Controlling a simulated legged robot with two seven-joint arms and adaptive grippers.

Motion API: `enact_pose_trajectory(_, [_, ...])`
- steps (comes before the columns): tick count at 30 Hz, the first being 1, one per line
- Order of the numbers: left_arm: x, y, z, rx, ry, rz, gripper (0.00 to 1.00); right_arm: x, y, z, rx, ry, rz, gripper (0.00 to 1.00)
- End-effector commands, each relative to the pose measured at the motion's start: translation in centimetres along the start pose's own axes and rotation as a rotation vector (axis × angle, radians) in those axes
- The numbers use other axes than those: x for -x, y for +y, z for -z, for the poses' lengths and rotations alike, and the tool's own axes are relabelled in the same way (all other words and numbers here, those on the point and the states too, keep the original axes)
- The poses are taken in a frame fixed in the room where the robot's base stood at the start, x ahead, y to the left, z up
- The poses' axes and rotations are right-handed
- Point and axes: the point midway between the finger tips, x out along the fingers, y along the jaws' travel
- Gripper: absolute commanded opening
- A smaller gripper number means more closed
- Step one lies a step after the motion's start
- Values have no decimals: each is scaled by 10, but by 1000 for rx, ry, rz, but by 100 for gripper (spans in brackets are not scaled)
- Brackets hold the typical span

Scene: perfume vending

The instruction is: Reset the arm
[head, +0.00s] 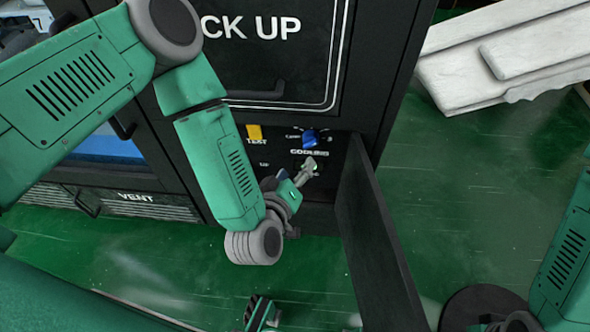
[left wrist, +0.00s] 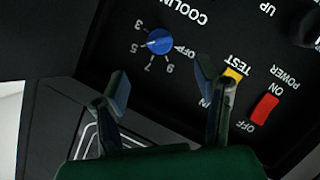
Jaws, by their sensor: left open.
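My green left arm comes in from the left. Its gripper (head: 306,172) is in front of the control panel (head: 325,145) of the black machine, low and near the blue cooling knob (head: 309,138). In the left wrist view the two dark fingers of the left gripper (left wrist: 163,88) stand apart with nothing between them. The blue knob (left wrist: 160,41) is beyond the gap, on the numbered dial. The yellow test switch (head: 254,132) is also on the panel.
An open black door (head: 375,235) sticks out to the right of the panel. The pick up hatch (head: 270,50) is above it. A red power switch (left wrist: 264,108) shows in the wrist view. White slabs (head: 510,55) lie at upper right. The green floor (head: 465,190) is clear beyond the door.

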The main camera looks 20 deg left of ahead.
Motion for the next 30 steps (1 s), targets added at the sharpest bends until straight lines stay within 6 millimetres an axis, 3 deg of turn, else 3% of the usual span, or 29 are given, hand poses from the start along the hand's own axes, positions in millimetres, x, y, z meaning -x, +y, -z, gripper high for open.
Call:
enact_pose_trajectory(18, [5, 0, 0, -2, -4, 1, 57, 0, 0, 2, 0, -2, 0, 40])
enact_pose_trajectory(22, [16, -8, -8, -68, -109, 16, 57, 8, 0, 2, 0, -3, 0, 40])
enact_pose_trajectory(26, [53, -41, -21, -244, -385, 83, 57, 28, 0, 3, 0, -3, 0, 40])
enact_pose_trajectory(30, [123, -99, -14, -457, -736, 220, 57, 50, 0, 4, 0, -2, 0, 40])
